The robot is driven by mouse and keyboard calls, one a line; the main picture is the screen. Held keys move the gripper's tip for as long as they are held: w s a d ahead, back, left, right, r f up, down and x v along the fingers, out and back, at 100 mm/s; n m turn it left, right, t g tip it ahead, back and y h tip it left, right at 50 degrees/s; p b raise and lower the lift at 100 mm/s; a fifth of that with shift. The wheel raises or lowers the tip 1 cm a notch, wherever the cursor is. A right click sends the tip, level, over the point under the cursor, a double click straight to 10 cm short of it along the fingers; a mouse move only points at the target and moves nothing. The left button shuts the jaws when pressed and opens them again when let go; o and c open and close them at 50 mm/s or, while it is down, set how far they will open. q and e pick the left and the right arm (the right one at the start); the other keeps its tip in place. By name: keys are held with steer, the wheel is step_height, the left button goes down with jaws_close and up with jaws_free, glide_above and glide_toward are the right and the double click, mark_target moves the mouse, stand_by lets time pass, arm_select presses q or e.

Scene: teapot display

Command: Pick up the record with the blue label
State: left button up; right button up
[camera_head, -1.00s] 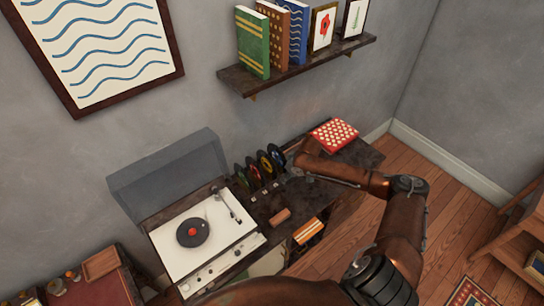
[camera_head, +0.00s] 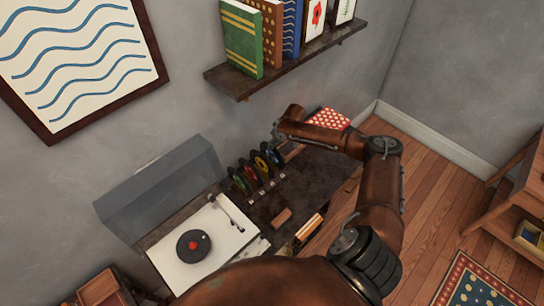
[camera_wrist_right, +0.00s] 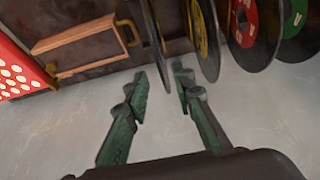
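The record with the blue label (camera_head: 272,154) stands on edge at the right end of a row of records in the head view. Yellow (camera_head: 260,163), red (camera_head: 249,173) and green (camera_head: 238,181) labels show to its left. My right gripper (camera_head: 276,131) is just behind and above the row's right end. In the right wrist view my right gripper (camera_wrist_right: 160,75) is open. The nearest record (camera_wrist_right: 151,28) is seen almost edge-on, its rim near the gap between the fingertips; its label is hidden there. I cannot tell whether they touch. My left gripper is not in view.
A turntable (camera_head: 203,245) with a raised clear lid (camera_head: 160,188) stands left of the records. A red dotted box (camera_head: 330,118) lies right of them. A wooden frame-like thing (camera_wrist_right: 75,47) is beside the nearest record. The wall shelf (camera_head: 290,65) hangs above.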

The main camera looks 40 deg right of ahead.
mark_target(279, 160)
steer(key=x, duration=0.4)
steer(key=shift+s+a, duration=0.15)
steer(key=shift+f, duration=0.1)
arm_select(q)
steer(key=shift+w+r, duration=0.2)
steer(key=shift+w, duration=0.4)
arm_select(e)
jaws_close()
